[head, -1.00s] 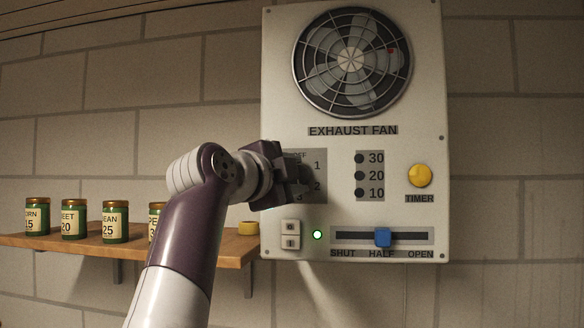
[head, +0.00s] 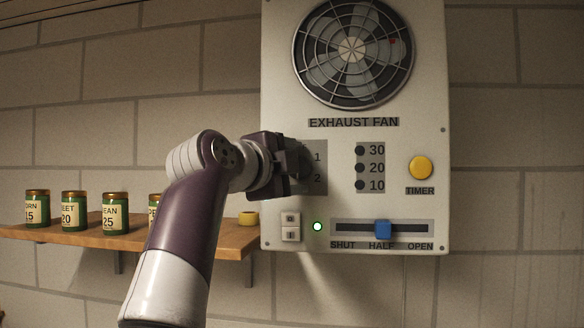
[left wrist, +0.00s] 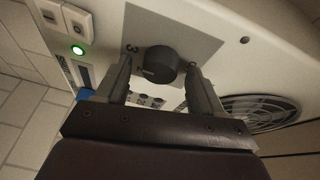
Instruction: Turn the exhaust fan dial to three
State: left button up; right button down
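The exhaust fan dial (left wrist: 160,64) is a dark round knob on a grey plate (head: 320,153). In the head view my left gripper (head: 303,160) hides the dial, and only the numbers 1 and 2 show on the plate. In the left wrist view the dial sits between my two open fingers, one on each side, with a visible gap at each. My right gripper is in neither view.
The white panel (head: 400,125) also has a fan grille (head: 352,52), yellow timer button (head: 421,167), blue slider (head: 382,230) at half, rocker switch (head: 291,227) and lit green lamp (head: 317,226). A wooden shelf (head: 190,240) with several jars is on the left.

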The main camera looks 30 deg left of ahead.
pick_arm(q)
jog(key=s+p, duration=0.5)
jog(key=s, duration=0.7)
jog(key=shift+s+a+p, duration=0.2)
jog(key=shift+p, duration=0.1)
jog(key=shift+s+r, duration=0.1)
jog(key=shift+s, duration=0.05)
